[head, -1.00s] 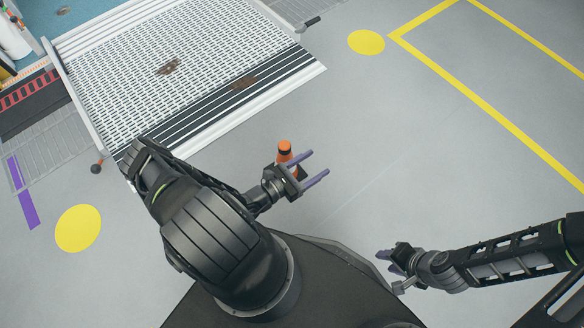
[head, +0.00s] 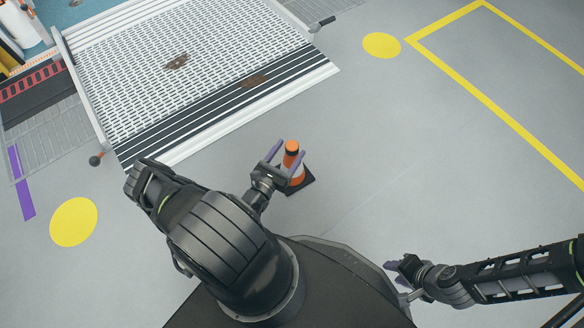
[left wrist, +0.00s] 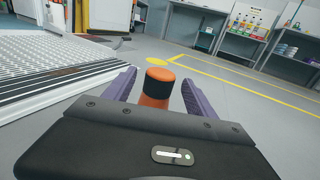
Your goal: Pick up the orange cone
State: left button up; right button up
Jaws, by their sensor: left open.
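The orange cone (head: 291,160) stands upright on the grey floor on its black square base, with dark and white bands. In the head view my left gripper (head: 282,154) is open, its purple fingers around or just above the cone; exact depth is unclear. In the left wrist view the cone's orange top and dark band (left wrist: 156,88) show between the two open fingers (left wrist: 158,90), and its lower part is hidden behind the gripper body. My right gripper (head: 391,273) is at lower right, away from the cone; whether it is open is unclear.
A metal ramp (head: 180,70) with a ridged surface lies at the upper left. Yellow floor circles (head: 381,45) and yellow lines (head: 490,108) mark the floor. Shelves (left wrist: 250,40) stand far back in the left wrist view. Floor right of the cone is clear.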

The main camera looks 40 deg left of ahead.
aim_at(296, 143)
pick_arm(q)
jog(key=w, duration=0.1)
jog(key=w+b, duration=0.1)
jog(key=w, duration=0.1)
jog(key=w+b, duration=0.1)
jog(key=shift+w+a+f, duration=0.2)
jog(key=shift+w+a, duration=0.1)
jog(key=shift+w+r, duration=0.1)
jog(key=shift+w, duration=0.2)
dwell(0.3)
grip_shut()
dwell(0.5)
dwell(0.4)
